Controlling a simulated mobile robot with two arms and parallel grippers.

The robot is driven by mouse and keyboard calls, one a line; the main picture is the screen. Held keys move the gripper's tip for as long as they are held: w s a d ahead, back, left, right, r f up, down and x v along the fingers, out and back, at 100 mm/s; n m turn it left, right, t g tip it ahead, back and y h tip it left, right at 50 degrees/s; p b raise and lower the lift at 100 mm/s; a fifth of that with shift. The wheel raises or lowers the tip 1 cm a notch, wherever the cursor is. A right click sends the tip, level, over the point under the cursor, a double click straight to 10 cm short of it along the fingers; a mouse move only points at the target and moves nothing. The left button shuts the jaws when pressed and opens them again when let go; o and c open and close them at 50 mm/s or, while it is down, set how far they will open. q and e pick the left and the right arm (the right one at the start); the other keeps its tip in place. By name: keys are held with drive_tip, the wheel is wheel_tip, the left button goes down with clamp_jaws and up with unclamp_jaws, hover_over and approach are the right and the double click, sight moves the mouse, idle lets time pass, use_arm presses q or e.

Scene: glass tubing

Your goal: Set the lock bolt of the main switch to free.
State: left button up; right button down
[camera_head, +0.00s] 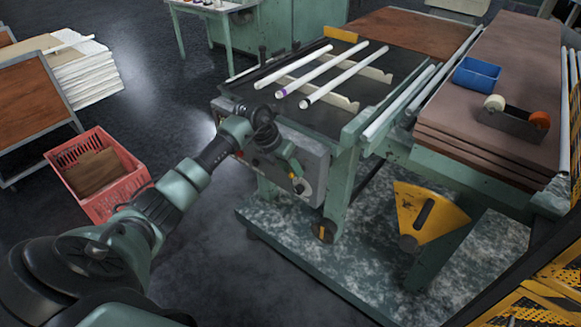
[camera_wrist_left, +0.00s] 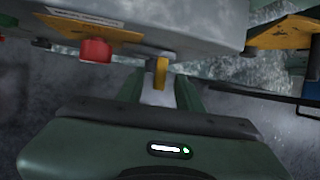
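The grey control box (camera_head: 313,172) is on the front of the machine and fills the top of the left wrist view (camera_wrist_left: 200,25). My left gripper (camera_head: 292,172) is at its front face. In the left wrist view its two green fingers (camera_wrist_left: 160,88) stand apart, one on each side of a small yellow piece (camera_wrist_left: 161,74) under the box. I cannot tell whether they touch it, or whether it is the lock bolt. A red knob (camera_wrist_left: 95,50) on a yellow plate (camera_wrist_left: 72,28) is left of the fingers. The main switch is not clearly readable. My right gripper is out of view.
Glass tubes (camera_head: 345,75) lie on supports on the machine above the box. A yellow guard plate (camera_head: 428,214) is to the right, over the mottled base plate (camera_head: 345,262). A red crate (camera_head: 120,150) stands on the floor at left. The floor before the box is clear.

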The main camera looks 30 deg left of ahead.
use_arm(q)
drive_tip(key=shift+f, duration=0.15)
clamp_jaws()
idle(1.4)
